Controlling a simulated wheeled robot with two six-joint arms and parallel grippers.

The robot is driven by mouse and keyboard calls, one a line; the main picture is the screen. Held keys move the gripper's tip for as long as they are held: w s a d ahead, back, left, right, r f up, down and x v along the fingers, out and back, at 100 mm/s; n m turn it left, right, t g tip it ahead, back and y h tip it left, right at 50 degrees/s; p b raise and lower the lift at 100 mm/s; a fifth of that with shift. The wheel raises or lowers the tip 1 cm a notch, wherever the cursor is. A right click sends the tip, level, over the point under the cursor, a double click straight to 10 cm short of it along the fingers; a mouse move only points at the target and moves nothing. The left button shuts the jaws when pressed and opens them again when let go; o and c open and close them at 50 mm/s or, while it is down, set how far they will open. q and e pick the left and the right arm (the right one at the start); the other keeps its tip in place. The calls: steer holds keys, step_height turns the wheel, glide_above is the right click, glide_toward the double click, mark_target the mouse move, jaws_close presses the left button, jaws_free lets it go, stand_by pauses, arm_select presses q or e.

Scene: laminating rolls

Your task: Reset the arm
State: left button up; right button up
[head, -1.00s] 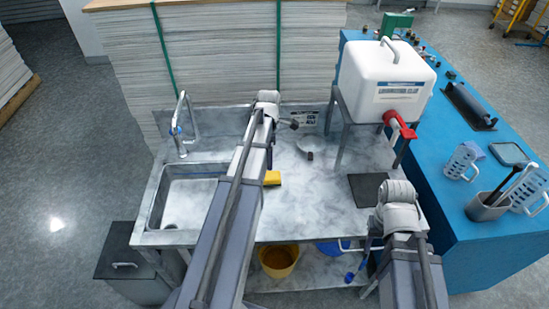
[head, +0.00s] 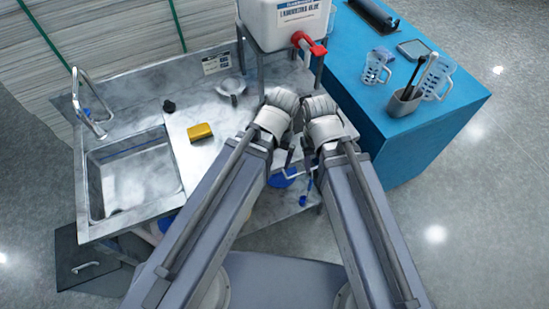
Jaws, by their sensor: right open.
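My left arm reaches up from the bottom, and its gripper (head: 288,160) is mostly hidden by its own wrist; whether it is open cannot be seen. My right arm lies close beside it, and its gripper (head: 309,172) hangs below the wrist, open, with no object seen between its fingers. Both wrists are side by side over the right part of the steel sink counter (head: 215,125), near the blue bench (head: 400,135).
A white tank (head: 285,22) with a red tap (head: 309,43) stands just beyond the wrists. A yellow sponge (head: 200,132), dark plug (head: 168,106), pale round dish (head: 231,87), faucet (head: 90,105) and basin (head: 135,180) lie left. A tool cup (head: 404,102) stands on the bench.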

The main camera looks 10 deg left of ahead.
arm_select(q)
steer(key=shift+s+d+m, duration=0.35)
steer(key=shift+s+m, duration=0.05)
steer(key=shift+m, duration=0.2)
steer(key=shift+f+b, duration=0.65)
steer(key=shift+w, duration=0.1)
stand_by(0.5)
